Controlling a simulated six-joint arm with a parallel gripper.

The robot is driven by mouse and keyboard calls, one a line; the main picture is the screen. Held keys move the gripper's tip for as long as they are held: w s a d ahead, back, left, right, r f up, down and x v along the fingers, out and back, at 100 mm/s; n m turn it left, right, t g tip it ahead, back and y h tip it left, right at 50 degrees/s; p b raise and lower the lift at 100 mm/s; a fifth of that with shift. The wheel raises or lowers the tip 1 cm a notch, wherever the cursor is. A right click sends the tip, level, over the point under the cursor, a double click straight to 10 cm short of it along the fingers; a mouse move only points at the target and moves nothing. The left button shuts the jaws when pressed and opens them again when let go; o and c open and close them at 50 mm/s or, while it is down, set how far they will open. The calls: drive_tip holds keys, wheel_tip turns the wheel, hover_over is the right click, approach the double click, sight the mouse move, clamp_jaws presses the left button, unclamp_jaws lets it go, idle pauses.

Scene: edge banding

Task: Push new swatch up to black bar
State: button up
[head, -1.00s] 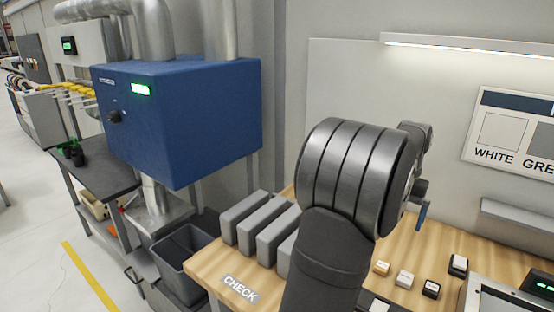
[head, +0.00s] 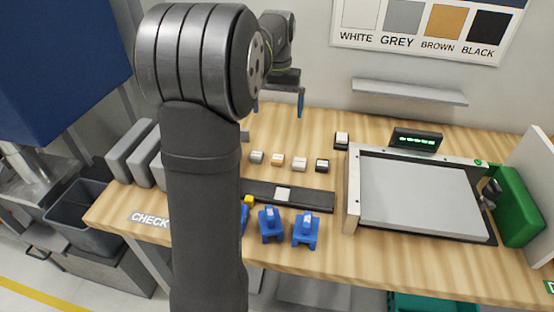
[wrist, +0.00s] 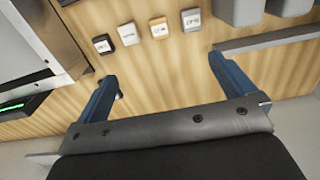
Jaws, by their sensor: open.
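A long black bar (head: 312,201) lies across the middle of the bench, with a small light swatch (head: 283,194) on it. Behind it is a row of small labelled swatches: grey (head: 257,157), brown (head: 277,160), white (head: 299,163) and black (head: 322,165). A further white-topped swatch block (head: 341,140) stands by the framed panel. Which one is the new swatch, I cannot tell. My gripper (head: 278,110) is open and empty above the back of the bench, behind the row. In the wrist view its blue fingers (wrist: 165,76) are wide apart, with the row beyond them.
A framed grey panel (head: 420,195) and display (head: 415,141) are on the right. Grey blocks (head: 130,147) stand at left, a shelf (head: 408,92) on the wall.

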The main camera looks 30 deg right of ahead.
sight(278, 159)
drive_tip(key=c, duration=0.4)
drive_tip(key=f, duration=0.2)
drive_tip(key=w+d+f+t+h, duration=0.1)
drive_tip(key=f, duration=0.1)
drive_tip(key=w+d+f+t+h, duration=0.1)
drive_tip(key=f, duration=0.1)
drive_tip(key=shift+w+d+f, duration=0.1)
drive_tip(key=shift+d, duration=0.05)
drive_tip(key=c, duration=1.8)
drive_tip(key=shift+w+d+f+t+h, duration=0.15)
drive_tip(key=shift+f+t+h, duration=0.15)
drive_tip(key=shift+f, duration=0.05)
drive_tip(key=x, duration=1)
drive_tip(key=shift+w+d+f, duration=0.15)
drive_tip(key=shift+f, duration=0.05)
drive_tip(key=shift+s+a+r, duration=0.2)
drive_tip(key=shift+s+a, duration=0.65)
drive_tip(key=shift+s, duration=0.05)
drive_tip(key=shift+s+a+f, duration=0.1)
drive_tip(key=shift+s+a, duration=0.1)
drive_tip(key=shift+a, duration=0.05)
drive_tip(key=shift+s+a, duration=0.3)
drive_tip(key=shift+s, duration=0.05)
